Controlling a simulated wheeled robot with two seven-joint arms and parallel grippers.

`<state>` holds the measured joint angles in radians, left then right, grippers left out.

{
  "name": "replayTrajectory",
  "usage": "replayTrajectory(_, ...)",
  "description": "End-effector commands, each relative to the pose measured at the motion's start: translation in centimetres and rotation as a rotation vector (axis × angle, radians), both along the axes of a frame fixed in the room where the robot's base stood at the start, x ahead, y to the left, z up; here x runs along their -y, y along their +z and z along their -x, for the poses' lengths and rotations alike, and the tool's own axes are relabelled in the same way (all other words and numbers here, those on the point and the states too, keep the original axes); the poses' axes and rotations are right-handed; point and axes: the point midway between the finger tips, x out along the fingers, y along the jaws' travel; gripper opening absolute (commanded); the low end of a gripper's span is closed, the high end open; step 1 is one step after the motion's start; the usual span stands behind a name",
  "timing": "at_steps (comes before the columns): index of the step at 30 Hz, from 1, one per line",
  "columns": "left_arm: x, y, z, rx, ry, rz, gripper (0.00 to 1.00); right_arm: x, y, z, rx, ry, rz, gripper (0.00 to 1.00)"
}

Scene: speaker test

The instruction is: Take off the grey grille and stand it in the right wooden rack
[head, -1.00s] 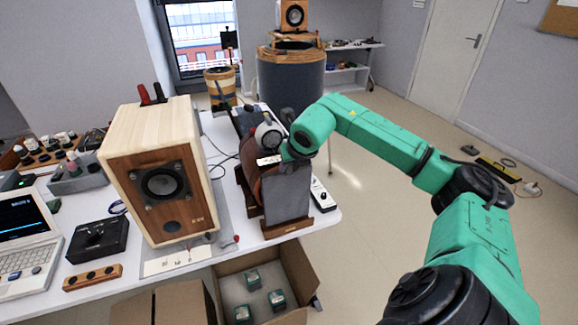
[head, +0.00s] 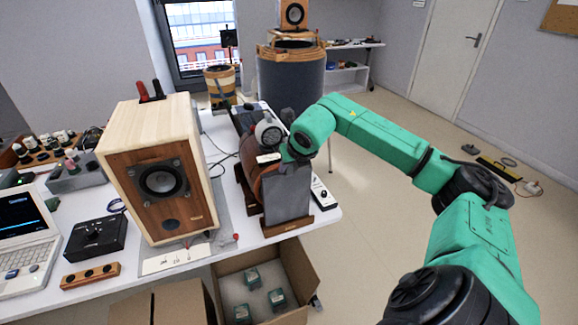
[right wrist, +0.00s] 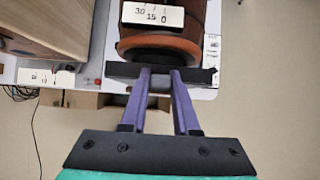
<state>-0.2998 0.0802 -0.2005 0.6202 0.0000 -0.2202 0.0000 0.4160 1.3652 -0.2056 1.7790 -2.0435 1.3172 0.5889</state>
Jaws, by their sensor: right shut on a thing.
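The grey grille (head: 288,193) stands roughly upright at the right end of the table. Its lower edge meets the brown wooden rack (head: 299,229); I cannot tell how deep it sits in it. My right gripper (head: 290,155) is shut on the grille's top edge. The right wrist view shows that edge as a dark bar (right wrist: 122,71) across the fingertips (right wrist: 160,72). The speaker (head: 160,185) stands to the left, with its wooden front and black driver bare. My left gripper is not in view.
A brown round thing (right wrist: 160,45) lies close behind the grille, with a white number card (right wrist: 152,14) on it. A white device (head: 321,195) lies just right of the rack. An open cardboard box (head: 300,268) stands below the table's front edge.

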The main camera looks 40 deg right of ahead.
Motion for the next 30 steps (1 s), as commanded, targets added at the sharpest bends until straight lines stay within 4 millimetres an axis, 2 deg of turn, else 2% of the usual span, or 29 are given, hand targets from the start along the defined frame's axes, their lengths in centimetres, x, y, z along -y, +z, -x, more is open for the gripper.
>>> replayTrajectory(30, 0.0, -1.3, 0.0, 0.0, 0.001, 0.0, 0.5, 0.0, -1.3, 0.0, 0.001, 0.0, 0.0, 0.0)
